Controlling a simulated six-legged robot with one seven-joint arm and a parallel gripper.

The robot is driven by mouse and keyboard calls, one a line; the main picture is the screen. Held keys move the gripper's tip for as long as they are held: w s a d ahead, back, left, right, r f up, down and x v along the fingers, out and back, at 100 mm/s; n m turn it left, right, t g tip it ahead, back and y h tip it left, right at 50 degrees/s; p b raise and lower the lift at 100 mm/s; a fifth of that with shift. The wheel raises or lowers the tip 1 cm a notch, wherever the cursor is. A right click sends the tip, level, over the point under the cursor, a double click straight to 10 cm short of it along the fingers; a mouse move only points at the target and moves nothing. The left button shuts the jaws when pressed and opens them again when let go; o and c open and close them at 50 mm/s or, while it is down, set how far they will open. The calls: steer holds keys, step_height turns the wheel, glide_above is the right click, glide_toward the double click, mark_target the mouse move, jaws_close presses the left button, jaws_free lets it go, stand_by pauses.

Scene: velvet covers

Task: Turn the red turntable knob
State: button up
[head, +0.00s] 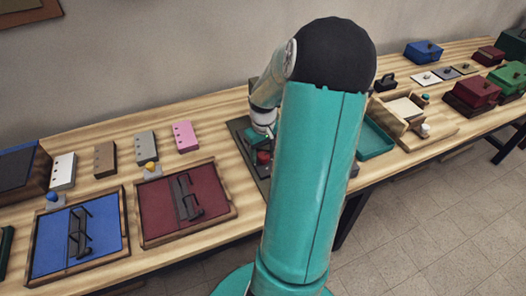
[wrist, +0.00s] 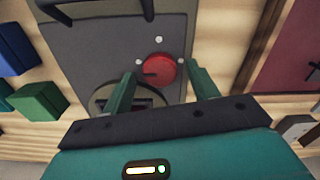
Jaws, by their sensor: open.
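The red turntable knob (wrist: 160,70) is a round disc on a dark grey panel (wrist: 85,45) in the wrist view, with small pale dots around it and a dark pointer at its left. My gripper (wrist: 163,80) is open, its two green fingers on either side of the knob in the picture. I cannot tell whether either finger touches it. In the head view the red knob (head: 263,157) shows on the dark panel (head: 240,130), just left of my arm, which hides much of the panel and the fingertips.
A blue-covered tray (head: 108,238) and a dark red-covered tray (head: 155,220) lie left of the panel. A teal tray (head: 375,140) lies to the right. Green (wrist: 40,101) and blue blocks (wrist: 14,50) sit beside the panel.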

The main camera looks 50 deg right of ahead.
steer(key=shift+f, duration=0.15)
steer(key=c, duration=1)
steer(key=shift+m, duration=0.3)
steer(key=m, duration=0.8)
steer(key=shift+m, duration=0.4)
steer(key=m, duration=0.4)
steer(key=shift+m, duration=0.3)
steer(key=shift+s+m, duration=0.1)
steer(key=shift+m, duration=1.8)
